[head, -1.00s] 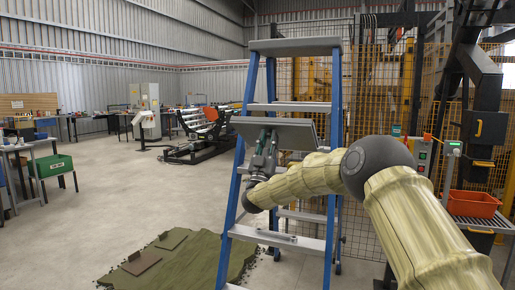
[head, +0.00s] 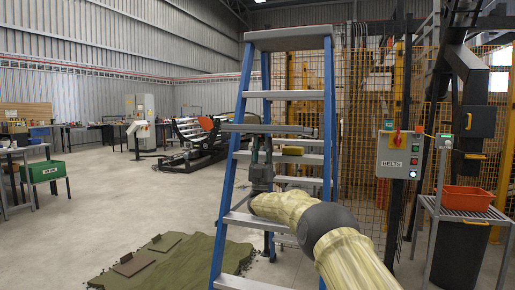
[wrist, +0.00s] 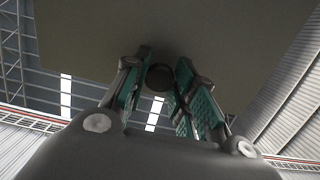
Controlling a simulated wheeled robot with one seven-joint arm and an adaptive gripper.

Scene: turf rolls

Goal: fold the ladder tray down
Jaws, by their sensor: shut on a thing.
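The blue stepladder (head: 329,120) stands open and upright in front of me. Its grey ladder tray (head: 270,128) shows almost edge-on and looks close to level in the head view. My gripper (head: 262,141) is below the tray, pointing up at it. In the wrist view the tray's underside (wrist: 95,45) fills the upper part. A dark round knob (wrist: 160,77) sits between the green-padded fingers of my gripper (wrist: 163,68), which is shut on it. The exact contact of the pads is hard to see.
A green mat of turf (head: 165,262) lies on the floor at the ladder's left foot. A control box (head: 398,155) and a stand with a red bin (head: 467,198) are at the right. A yellow mesh fence (head: 360,110) is behind.

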